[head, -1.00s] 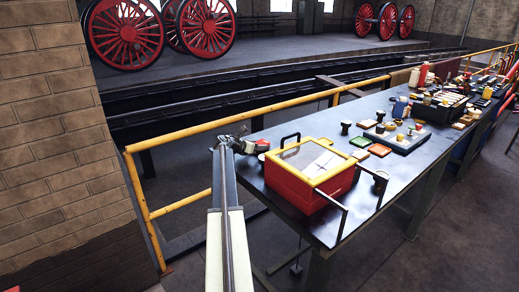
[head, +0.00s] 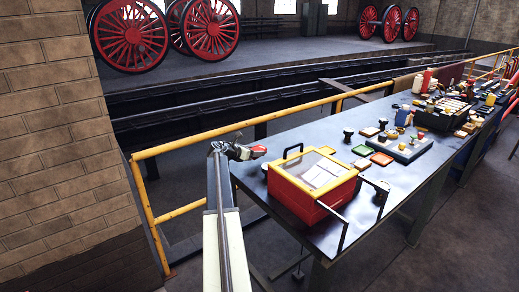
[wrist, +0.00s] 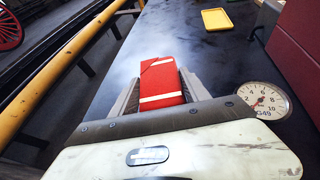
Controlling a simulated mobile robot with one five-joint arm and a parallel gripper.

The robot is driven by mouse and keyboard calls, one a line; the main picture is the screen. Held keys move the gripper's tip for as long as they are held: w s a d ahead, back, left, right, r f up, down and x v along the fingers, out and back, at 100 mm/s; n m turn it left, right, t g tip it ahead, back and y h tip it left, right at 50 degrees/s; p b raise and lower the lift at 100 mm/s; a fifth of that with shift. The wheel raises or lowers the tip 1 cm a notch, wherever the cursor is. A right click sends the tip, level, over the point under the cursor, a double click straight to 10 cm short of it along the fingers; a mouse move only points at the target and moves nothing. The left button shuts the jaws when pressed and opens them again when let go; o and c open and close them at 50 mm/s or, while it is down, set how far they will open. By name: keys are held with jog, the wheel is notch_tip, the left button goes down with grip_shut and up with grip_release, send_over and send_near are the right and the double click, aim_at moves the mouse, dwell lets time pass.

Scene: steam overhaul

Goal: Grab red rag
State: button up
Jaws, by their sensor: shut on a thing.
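The red rag (wrist: 162,82) is a folded red block with pale bands in the wrist view. My gripper (wrist: 160,85) is shut on it, with one grey finger on each side. In the head view my gripper (head: 246,152) is by the far-left corner of the bench, and the red rag (head: 258,151) shows at its tip. The wrist view shows the dark bench top beyond the rag; I cannot tell how high the rag is above it.
A red box with a yellow-framed lid (head: 311,184) stands on the bench (head: 337,131). A round gauge (wrist: 265,101) and a yellow tray (wrist: 216,19) are right of the rag. A yellow railing (head: 190,142) runs behind. Several tools crowd the bench's far end.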

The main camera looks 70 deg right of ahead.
jog(key=w+a, duration=0.1)
jog(key=a, duration=0.5)
jog(key=w+a+r, duration=0.1)
jog(key=a, duration=0.3)
jog(key=shift+w+p, duration=0.3)
jog(key=shift+p, duration=0.1)
jog(key=shift+r, duration=0.1)
